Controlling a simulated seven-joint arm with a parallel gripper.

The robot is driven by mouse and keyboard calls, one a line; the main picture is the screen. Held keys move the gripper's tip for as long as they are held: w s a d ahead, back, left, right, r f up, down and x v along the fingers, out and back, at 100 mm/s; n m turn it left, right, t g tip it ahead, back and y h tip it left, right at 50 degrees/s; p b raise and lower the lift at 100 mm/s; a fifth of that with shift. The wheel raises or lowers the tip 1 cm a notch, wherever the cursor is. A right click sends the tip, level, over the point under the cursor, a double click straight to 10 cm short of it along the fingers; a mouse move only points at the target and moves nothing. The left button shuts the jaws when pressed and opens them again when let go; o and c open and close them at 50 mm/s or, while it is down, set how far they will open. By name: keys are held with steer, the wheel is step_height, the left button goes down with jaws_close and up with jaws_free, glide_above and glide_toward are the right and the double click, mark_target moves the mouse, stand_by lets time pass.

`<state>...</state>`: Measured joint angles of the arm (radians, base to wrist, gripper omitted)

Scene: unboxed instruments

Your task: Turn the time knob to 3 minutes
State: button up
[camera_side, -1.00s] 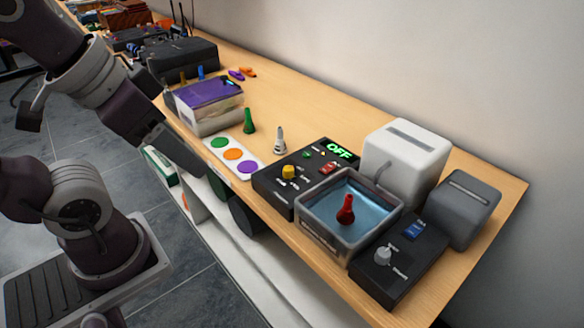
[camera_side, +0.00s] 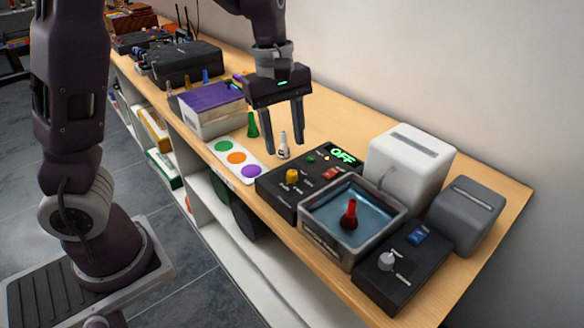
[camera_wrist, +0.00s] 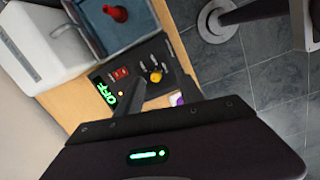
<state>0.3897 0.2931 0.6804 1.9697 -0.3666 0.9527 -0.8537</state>
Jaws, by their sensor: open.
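A black control box (camera_side: 268,188) stands on the bench with a yellow knob (camera_side: 292,176), a red switch (camera_side: 331,173) and a green display (camera_side: 343,156) reading OFF. The wrist view shows the same yellow knob (camera_wrist: 156,76), red switch (camera_wrist: 121,73) and display (camera_wrist: 105,93). A second black box (camera_side: 392,284) at the front right has a grey knob (camera_side: 387,261) and a blue switch (camera_side: 416,237). The knob labels are too small to read. My gripper (camera_side: 283,149) is open and empty, fingers pointing down, above and behind the yellow knob, apart from it.
A water bath (camera_side: 322,241) holding a red cone (camera_side: 348,215) sits between the boxes. White (camera_side: 410,160) and grey (camera_side: 467,217) slotted units stand behind. A grey cone (camera_side: 284,151), green cone (camera_side: 252,126) and colour-dot plate (camera_side: 224,159) are near my gripper.

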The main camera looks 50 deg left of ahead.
mark_target(292, 173)
steer(key=w+f+n, duration=0.1)
steer(key=w+a+f, duration=0.1)
steer(key=f, duration=0.1)
steer(key=w+f+n+y, duration=0.1)
steer(key=shift+w+a+f+n+g, duration=0.15)
steer(key=shift+a+n+g, duration=0.15)
step_height(292, 173, down, 6)
steer(key=shift+f, duration=0.2)
steer(key=shift+c, duration=0.3)
jaws_close()
